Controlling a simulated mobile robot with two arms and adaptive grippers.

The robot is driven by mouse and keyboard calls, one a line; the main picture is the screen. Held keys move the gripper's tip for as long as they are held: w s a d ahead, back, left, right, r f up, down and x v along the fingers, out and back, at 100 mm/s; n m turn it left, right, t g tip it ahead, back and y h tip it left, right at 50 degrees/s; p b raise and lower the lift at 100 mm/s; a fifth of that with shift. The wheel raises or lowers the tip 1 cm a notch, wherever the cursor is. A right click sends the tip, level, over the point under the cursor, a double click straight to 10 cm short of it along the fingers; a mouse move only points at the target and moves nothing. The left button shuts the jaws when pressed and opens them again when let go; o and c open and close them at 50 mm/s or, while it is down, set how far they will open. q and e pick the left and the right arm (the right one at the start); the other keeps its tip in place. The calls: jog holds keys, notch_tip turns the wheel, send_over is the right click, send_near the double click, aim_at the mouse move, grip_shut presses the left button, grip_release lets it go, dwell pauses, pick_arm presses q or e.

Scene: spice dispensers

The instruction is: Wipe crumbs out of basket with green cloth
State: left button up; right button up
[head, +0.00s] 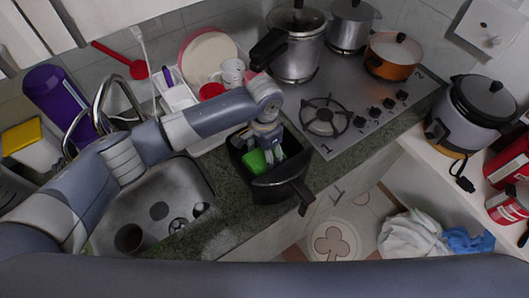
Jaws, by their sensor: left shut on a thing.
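A black basket (284,179) with a handle toward the lower right stands on the counter between the sink and the stove. My left gripper (267,156) reaches down into it from above and is shut on the green cloth (255,161). The cloth shows as a bright green patch inside the basket, partly covered by the fingers. I cannot make out crumbs; much of the basket's inside is hidden by the gripper and in shadow. My right gripper is not in view.
The sink (166,192) lies left of the basket. The stove (360,95), with pots at its back, is to the right. A dish rack (177,94) with plates and a mug (233,71) stands behind. The counter's front edge is just below the basket.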

pick_arm(q)
jog(key=shift+f, duration=0.55)
dwell(0.4)
